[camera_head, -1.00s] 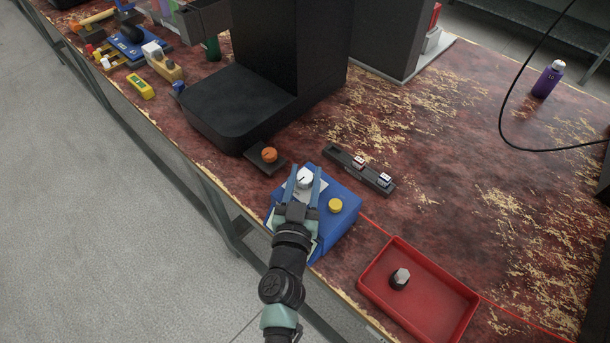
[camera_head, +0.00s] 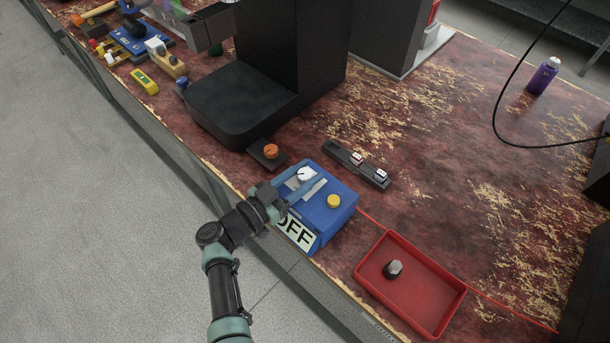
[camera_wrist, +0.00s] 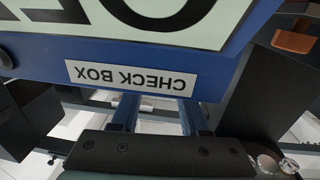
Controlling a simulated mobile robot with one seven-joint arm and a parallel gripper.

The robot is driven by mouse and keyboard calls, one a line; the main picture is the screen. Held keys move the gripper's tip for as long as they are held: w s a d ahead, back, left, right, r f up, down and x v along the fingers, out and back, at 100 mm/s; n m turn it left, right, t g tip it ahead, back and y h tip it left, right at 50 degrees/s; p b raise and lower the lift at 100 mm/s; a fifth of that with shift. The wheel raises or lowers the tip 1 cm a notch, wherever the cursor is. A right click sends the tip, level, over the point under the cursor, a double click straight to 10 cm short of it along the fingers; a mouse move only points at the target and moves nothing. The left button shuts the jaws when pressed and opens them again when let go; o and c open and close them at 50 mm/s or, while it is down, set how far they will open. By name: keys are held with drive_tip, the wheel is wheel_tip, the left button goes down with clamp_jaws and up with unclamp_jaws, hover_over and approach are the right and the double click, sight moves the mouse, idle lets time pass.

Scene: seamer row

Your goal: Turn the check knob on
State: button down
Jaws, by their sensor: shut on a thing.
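The blue check box (camera_head: 335,213) stands near the table's front edge. On its top are a white knob (camera_head: 305,175) and a yellow knob (camera_head: 334,201). Its front bears a sign (camera_head: 298,233) on which OFF can be read. My gripper (camera_head: 313,173) comes in from the left of the box, its blue fingers on both sides of the white knob and shut on it. In the wrist view, the CHECK BOX label (camera_wrist: 131,78) appears upside down, close to the fingers. The fingertips and the white knob are hidden there behind the box.
A red tray (camera_head: 447,302) with a grey hex piece (camera_head: 393,269) lies to the right. A small base with an orange knob (camera_head: 270,152) and a dark holder (camera_head: 340,153) are behind the box. A large black machine (camera_head: 240,105) stands farther back. The table at right is mostly clear.

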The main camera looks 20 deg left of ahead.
drive_tip(key=m+g+h+b, duration=0.1)
drive_tip(key=b, duration=0.1)
drive_tip(key=f+m+g+h+b, duration=0.1)
drive_tip(key=h+b, duration=0.1)
drive_tip(key=shift+a+m, duration=0.2)
drive_tip(key=shift+m, duration=0.1)
drive_tip(key=m+g+h+b, duration=0.3)
drive_tip(key=h+b, duration=0.1)
drive_tip(key=b, duration=0.4)
drive_tip(key=shift+d+g, duration=0.1)
drive_tip(key=shift+g, duration=0.3)
drive_tip(key=m+g+b, duration=0.1)
drive_tip(key=b, duration=0.1)
drive_tip(key=shift+h+b, duration=0.3)
drive_tip(key=shift+b, duration=0.05)
drive_tip(key=m+g+h+b, duration=0.2)
drive_tip(key=g+b, duration=0.2)
drive_tip(key=b, duration=0.8)
drive_tip(key=shift+r+m, duration=0.1)
drive_tip(key=shift+m, duration=0.3)
drive_tip(key=g+b, duration=0.1)
drive_tip(key=b, duration=0.3)
drive_tip(key=shift+d+r+m, duration=0.1)
drive_tip(key=shift+r+m, duration=0.05)
drive_tip(key=shift+m, duration=0.15)
drive_tip(key=shift+r+g+b, duration=0.25)
drive_tip(key=shift+g+b, duration=0.05)
drive_tip(key=shift+b, duration=0.65)
drive_tip(key=shift+c, duration=2.1)
unclamp_jaws()
